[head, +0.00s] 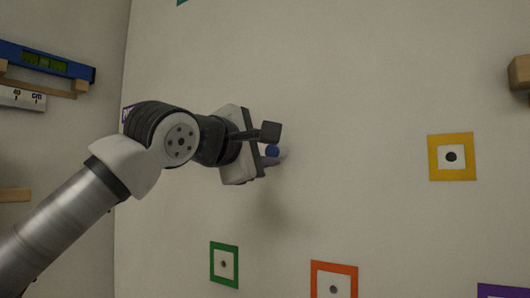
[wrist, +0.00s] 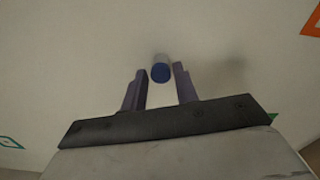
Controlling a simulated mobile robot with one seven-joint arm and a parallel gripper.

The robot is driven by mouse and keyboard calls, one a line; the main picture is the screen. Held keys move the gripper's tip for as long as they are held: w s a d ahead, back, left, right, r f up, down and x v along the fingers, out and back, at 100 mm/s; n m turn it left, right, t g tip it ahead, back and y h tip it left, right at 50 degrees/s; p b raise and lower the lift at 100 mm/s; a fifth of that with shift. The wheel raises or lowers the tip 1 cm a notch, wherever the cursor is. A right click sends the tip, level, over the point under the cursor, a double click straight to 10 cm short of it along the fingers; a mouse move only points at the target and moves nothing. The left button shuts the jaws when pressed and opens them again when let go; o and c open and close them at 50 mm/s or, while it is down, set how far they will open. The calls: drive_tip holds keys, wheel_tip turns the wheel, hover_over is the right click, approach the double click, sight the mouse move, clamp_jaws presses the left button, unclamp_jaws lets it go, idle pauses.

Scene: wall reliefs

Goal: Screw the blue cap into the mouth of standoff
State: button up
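The blue cap (wrist: 160,74) shows in the wrist view at the near end of a short pale cylinder, which looks like the standoff (wrist: 161,58) on the wall. The cap looks in line with it; whether it is seated in the mouth I cannot tell. My gripper (wrist: 159,71) is open, its two purple-grey fingers on either side of the cap with a narrow gap at each side. In the head view the blue cap (head: 272,151) shows just in front of my gripper (head: 270,157), with the pale standoff (head: 284,153) behind it against the wall.
Framed wall targets in yellow (head: 452,157), green (head: 224,264) and orange (head: 334,279) lie around. A wooden block (head: 519,73) juts out at the right. A blue level (head: 45,61) rests on wooden pegs at the left. The wall around the standoff is clear.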

drive_tip(key=c, duration=0.5)
drive_tip(key=shift+o, duration=0.2)
drive_tip(key=shift+r+m+p, duration=0.2)
drive_tip(key=shift+m+p, duration=0.55)
drive_tip(key=shift+m, duration=0.25)
drive_tip(key=m, duration=0.1)
drive_tip(key=m+p, duration=0.1)
drive_tip(key=m, duration=0.1)
drive_tip(key=shift+f, duration=0.25)
drive_tip(key=shift+r+m+p, duration=0.1)
drive_tip(key=shift+m+p, duration=0.3)
drive_tip(key=shift+m, duration=0.1)
drive_tip(key=o, duration=0.9)
